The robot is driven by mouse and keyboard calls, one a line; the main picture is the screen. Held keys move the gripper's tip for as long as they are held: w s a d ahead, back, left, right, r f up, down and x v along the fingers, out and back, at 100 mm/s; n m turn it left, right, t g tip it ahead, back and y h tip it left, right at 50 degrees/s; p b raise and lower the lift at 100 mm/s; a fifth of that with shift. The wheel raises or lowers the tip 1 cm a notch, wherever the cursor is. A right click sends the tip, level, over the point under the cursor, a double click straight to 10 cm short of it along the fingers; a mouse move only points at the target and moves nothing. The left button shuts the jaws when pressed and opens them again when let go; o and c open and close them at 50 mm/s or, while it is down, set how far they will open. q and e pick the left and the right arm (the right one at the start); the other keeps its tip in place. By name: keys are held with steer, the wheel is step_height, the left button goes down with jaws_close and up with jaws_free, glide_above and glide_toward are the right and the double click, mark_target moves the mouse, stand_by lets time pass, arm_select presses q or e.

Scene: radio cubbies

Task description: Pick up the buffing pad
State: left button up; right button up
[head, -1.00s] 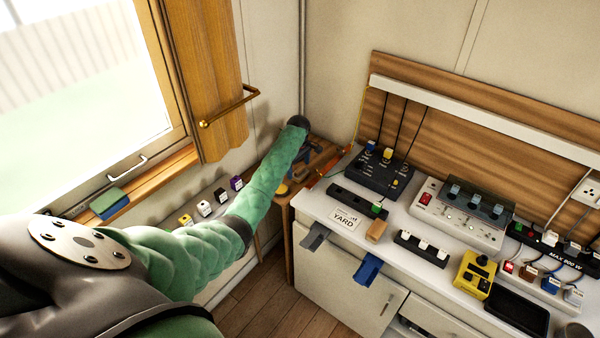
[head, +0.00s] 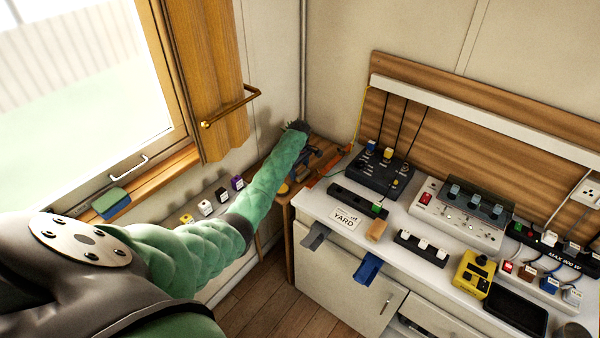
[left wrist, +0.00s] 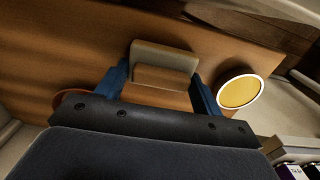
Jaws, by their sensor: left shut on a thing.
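A small block with a pale beige part and a tan-brown part, which looks to be the buffing pad (left wrist: 165,62), is between my left gripper's blue fingers in the left wrist view. My left gripper (left wrist: 162,88) is shut on it, one finger at each side, over a brown wooden surface. In the head view my left gripper (head: 312,158) is small and partly hidden by my green forearm at the corner, and the pad cannot be made out there. My right gripper is not in view.
A round yellow disc with a pale rim (left wrist: 240,92) lies just right of the fingers. A reddish-brown round thing (left wrist: 72,100) is partly hidden at left. The wooden corner table (head: 289,220) adjoins a white counter (head: 315,205) crowded with devices. A window ledge (head: 165,172) is at left.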

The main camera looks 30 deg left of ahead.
arm_select(q)
steer(key=shift+r, duration=0.2)
step_height(320, 180, up, 8)
steer(key=b, duration=0.3)
steer(key=shift+r, duration=0.8)
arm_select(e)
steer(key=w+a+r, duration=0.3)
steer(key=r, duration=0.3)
arm_select(q)
steer(key=shift+m, duration=0.3)
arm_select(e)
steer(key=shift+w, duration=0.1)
